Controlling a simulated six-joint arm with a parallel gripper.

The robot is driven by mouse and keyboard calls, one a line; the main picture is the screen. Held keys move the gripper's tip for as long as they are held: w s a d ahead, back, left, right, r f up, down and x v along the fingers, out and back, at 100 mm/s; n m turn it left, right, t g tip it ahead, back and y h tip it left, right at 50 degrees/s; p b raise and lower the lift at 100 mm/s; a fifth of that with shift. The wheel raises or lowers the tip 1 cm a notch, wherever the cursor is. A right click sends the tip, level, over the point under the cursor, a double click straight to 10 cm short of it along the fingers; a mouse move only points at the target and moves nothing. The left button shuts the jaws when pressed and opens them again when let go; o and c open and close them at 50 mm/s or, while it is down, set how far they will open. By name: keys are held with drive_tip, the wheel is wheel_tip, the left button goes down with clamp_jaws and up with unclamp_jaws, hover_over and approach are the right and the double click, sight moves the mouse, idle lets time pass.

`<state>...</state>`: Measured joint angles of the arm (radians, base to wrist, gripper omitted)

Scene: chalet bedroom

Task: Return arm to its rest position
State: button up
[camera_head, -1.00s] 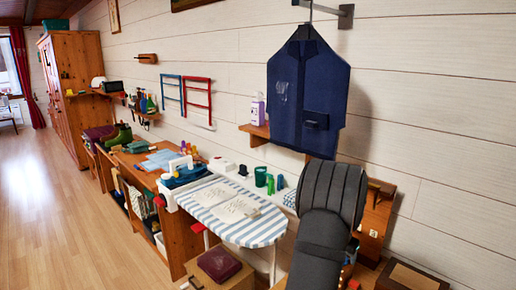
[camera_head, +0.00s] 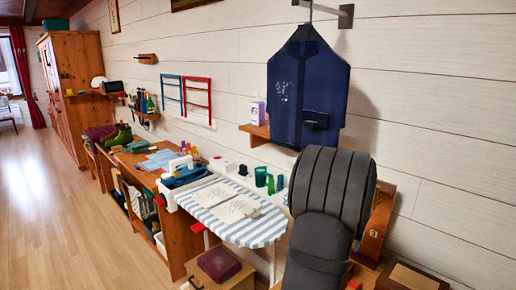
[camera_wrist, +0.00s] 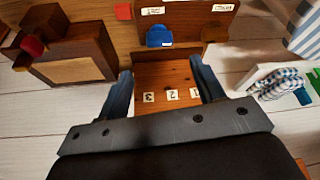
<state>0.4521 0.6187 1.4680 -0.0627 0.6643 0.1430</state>
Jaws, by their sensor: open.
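In the wrist view my gripper (camera_wrist: 160,66) is open, with its two blue fingers well apart and nothing between them. Beyond and below the fingers is a wooden stand (camera_wrist: 178,72) with small number tags, and a blue piece (camera_wrist: 159,36) is on it. In the head view my dark grey arm is folded at the lower right, close to the wall and in front of the shelf area. The gripper itself is hidden in the head view.
A striped ironing board (camera_head: 255,230) stands left of my arm. A navy vest (camera_head: 308,88) hangs on the wall behind and above it. A wooden box (camera_head: 408,278) is at lower right, and a maroon item (camera_head: 218,264) lies on a low box. Floor at left is clear.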

wheel_tip(320, 180, up, 6)
drive_tip(key=s+a+m, duration=0.1)
drive_tip(key=shift+s+r+g, duration=0.15)
drive_tip(key=shift+s+g, duration=0.15)
drive_tip(key=shift+s, duration=0.1)
